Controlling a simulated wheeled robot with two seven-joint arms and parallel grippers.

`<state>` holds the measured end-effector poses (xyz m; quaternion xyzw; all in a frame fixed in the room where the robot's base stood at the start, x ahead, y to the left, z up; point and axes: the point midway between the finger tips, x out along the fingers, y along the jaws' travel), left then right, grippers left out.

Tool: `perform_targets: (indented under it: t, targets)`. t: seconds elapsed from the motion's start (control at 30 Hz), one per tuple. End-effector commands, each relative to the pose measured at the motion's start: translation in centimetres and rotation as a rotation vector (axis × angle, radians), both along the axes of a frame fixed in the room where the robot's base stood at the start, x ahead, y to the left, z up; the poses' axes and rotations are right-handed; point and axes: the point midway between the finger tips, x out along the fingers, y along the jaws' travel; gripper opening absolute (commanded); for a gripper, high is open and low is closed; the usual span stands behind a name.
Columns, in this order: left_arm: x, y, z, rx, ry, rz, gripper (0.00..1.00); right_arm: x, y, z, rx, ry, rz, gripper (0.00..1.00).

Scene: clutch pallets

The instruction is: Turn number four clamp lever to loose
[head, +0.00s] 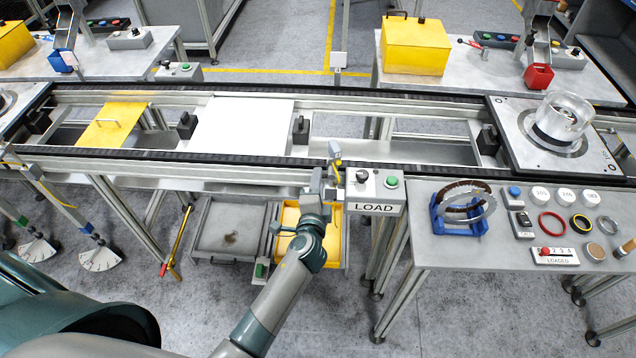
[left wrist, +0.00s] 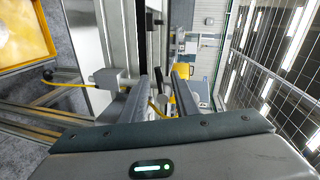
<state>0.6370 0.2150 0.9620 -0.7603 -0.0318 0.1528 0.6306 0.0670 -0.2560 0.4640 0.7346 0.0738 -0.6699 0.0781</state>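Near the LOAD box, a small lever with a yellow handle (head: 337,160) stands at the conveyor's front rail. I cannot read a number on it or tell its setting. My left gripper (head: 325,178) is close in front of it, at the rail's front edge. In the left wrist view the two fingers of my left gripper (left wrist: 153,88) are apart, with a thin yellow part (left wrist: 155,109) showing between them. I cannot tell whether they touch it. My right gripper is not in view. Two dial plates (head: 40,250) (head: 100,259) with levers hang at the left.
The LOAD box (head: 375,207) with a knob and green button is just right of my gripper. A yellow bin (head: 290,215) and a grey tray (head: 228,228) lie below. A parts table (head: 450,253) stands right. A white plate (head: 243,126) lies on the conveyor.

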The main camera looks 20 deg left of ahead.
Motion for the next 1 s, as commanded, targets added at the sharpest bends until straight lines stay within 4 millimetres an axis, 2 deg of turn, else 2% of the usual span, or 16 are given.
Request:
perform_targets:
  t: [0.17, 0.37, 0.57, 1.0]
  targets:
    - [-0.3, -0.1, 0.0, -0.001, 0.000, 0.000, 0.28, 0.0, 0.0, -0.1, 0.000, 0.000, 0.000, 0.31]
    - [-1.7, -0.4, 0.1, -0.001, 0.001, 0.000, 0.28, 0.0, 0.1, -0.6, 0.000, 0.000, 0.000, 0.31]
    - [-4.7, -1.2, 0.6, -0.002, 0.000, 0.000, 0.28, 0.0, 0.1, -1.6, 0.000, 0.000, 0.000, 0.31]
    - [-13.1, -3.4, 2.2, -0.003, 0.001, 0.000, 0.28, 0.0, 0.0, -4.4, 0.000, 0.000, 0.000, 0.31]
